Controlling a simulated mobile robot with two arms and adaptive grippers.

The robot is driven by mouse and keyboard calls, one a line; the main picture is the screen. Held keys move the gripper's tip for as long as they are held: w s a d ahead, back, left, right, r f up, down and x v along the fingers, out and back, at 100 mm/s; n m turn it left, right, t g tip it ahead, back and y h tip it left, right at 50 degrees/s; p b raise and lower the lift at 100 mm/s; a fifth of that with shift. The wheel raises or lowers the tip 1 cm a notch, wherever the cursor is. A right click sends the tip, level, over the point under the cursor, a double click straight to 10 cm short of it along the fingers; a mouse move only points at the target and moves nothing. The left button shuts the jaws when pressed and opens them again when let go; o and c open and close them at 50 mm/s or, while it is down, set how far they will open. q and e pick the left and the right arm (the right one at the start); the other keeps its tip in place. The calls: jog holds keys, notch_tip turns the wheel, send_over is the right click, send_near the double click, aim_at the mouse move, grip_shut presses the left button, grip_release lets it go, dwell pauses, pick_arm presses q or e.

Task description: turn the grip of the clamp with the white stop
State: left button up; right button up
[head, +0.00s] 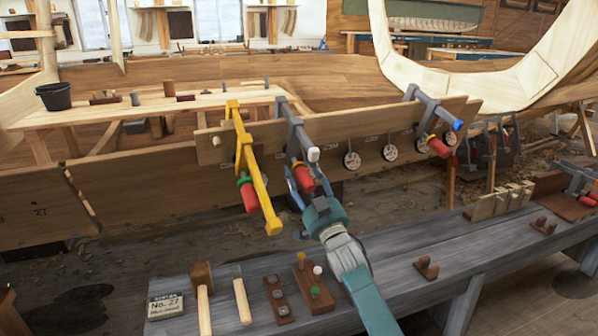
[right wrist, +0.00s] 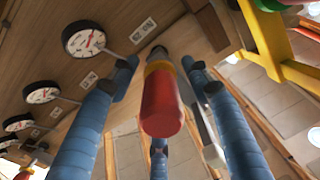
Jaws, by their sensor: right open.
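The clamp with the white stop (head: 313,154) is the grey middle one on the plank. Its red grip (head: 303,178) hangs below the bar and also shows in the right wrist view (right wrist: 162,103), with a yellow band at its far end. My right gripper (head: 307,182) is open, its blue fingers spread around the red grip. In the right wrist view, gaps show between the side fingers (right wrist: 160,72) and the grip. My left gripper is not in view.
A yellow clamp (head: 245,160) with a red and green grip hangs close on the left. A grey clamp with a blue stop (head: 457,125) is on the right. Several dials (head: 352,160) line the plank. A grey bench (head: 400,285) with wooden blocks stands below.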

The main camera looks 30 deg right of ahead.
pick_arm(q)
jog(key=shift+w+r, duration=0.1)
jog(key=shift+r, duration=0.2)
pick_arm(e)
jog(key=shift+x, duration=0.85)
jog(key=c, duration=1.2)
jog(key=shift+o, duration=0.2)
jog(key=shift+n, duration=0.3)
